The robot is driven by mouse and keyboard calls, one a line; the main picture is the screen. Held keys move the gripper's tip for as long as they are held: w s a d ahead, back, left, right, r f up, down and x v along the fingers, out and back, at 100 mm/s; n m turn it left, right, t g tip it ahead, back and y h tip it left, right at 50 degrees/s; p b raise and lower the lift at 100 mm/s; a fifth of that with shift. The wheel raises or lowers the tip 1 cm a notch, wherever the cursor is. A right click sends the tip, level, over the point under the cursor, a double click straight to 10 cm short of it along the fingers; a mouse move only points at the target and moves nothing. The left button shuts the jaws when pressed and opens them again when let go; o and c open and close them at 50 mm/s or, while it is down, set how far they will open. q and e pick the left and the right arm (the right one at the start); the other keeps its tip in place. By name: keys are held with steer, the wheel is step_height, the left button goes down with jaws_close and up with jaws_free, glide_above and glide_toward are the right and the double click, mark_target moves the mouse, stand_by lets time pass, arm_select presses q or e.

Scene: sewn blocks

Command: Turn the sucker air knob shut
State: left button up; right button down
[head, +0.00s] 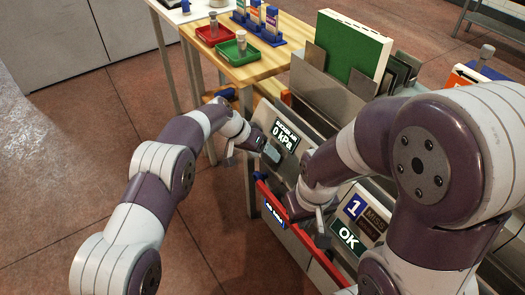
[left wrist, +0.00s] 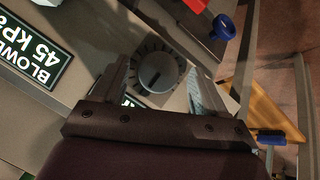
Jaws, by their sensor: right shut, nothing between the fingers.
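The sucker air display (head: 284,137) reads 0 kPa on the sloping grey panel in the head view. In the left wrist view a round grey knob (left wrist: 157,72) with a dark pointer line sits in a ring of tick marks. My left gripper (head: 250,152) is at the panel, its fingers apart. In the left wrist view the left gripper (left wrist: 158,80) has one finger on each side of the knob; I cannot tell whether they touch it. The knob is hidden in the head view. My right gripper (head: 320,222) is shut and empty, low over the front of the machine.
A blower display (left wrist: 36,53) reading 45 kPa lies left of the knob. A blue knob (left wrist: 223,27) is at the upper right. A wooden table (head: 237,72) with red and green trays stands behind. An OK display (head: 348,238) and red rail (head: 318,257) are near the right gripper.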

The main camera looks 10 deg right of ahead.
arm_select(q)
steer(key=shift+r, duration=0.15)
steer(key=p+v, duration=0.6)
steer(key=v, duration=0.6)
steer(key=shift+a+r, duration=0.2)
steer(key=shift+a, duration=0.05)
